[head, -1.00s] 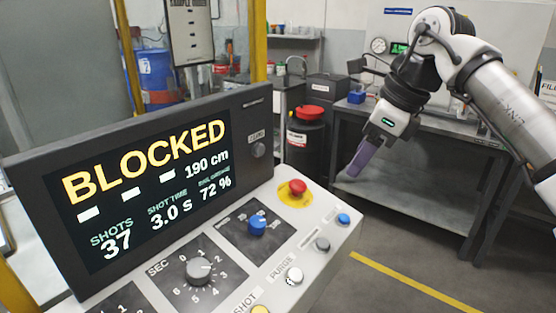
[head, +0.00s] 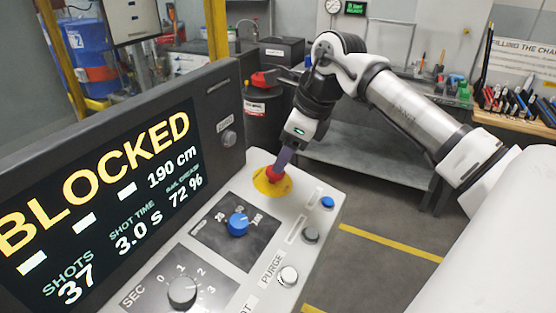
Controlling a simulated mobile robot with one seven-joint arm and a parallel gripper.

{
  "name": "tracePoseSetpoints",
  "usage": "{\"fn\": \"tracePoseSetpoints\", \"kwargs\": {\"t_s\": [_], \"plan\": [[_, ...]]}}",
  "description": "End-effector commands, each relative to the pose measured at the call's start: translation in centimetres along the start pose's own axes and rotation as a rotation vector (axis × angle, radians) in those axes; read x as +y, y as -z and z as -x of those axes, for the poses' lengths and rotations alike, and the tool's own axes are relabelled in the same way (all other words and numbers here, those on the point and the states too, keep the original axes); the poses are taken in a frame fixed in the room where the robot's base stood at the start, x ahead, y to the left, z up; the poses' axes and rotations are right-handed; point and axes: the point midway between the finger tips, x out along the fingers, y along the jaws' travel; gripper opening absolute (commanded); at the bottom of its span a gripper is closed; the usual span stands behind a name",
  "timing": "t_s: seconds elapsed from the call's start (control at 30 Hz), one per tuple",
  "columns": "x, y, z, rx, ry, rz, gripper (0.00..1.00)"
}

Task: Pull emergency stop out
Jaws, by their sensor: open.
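The emergency stop is a red mushroom button (head: 272,175) on a yellow round plate (head: 270,187), at the far right corner of the control panel in the head view. My gripper (head: 280,163) points down at it from above, with its purple finger overlapping the button's upper part. The finger hides some of the red head. I cannot tell whether the finger touches the button. The jaws are open, though only one finger shows clearly.
A tilted screen (head: 110,200) reading BLOCKED stands left of the button. A blue knob (head: 238,223), a grey dial (head: 183,292) and several push buttons lie nearer on the panel (head: 313,250). A black bin (head: 268,110) and a grey bench (head: 365,165) stand behind.

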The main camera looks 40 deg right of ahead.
Motion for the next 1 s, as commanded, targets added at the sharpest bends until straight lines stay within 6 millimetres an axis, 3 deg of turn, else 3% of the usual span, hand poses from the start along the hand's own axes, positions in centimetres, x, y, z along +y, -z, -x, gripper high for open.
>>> {"fn": "tracePoseSetpoints", "kwargs": {"t_s": [0.1, 0.3, 0.67, 1.0], "plan": [[0.1, -0.1, -2.0, -0.001, -0.002, 0.001, 0.59], [0.0, 0.0, -4.2, 0.0, -0.001, -0.001, 0.59], [0.0, 0.0, -4.7, 0.0, 0.001, 0.0, 0.59], [0.0, 0.0, -4.7, 0.0, 0.001, 0.0, 0.15]]}}
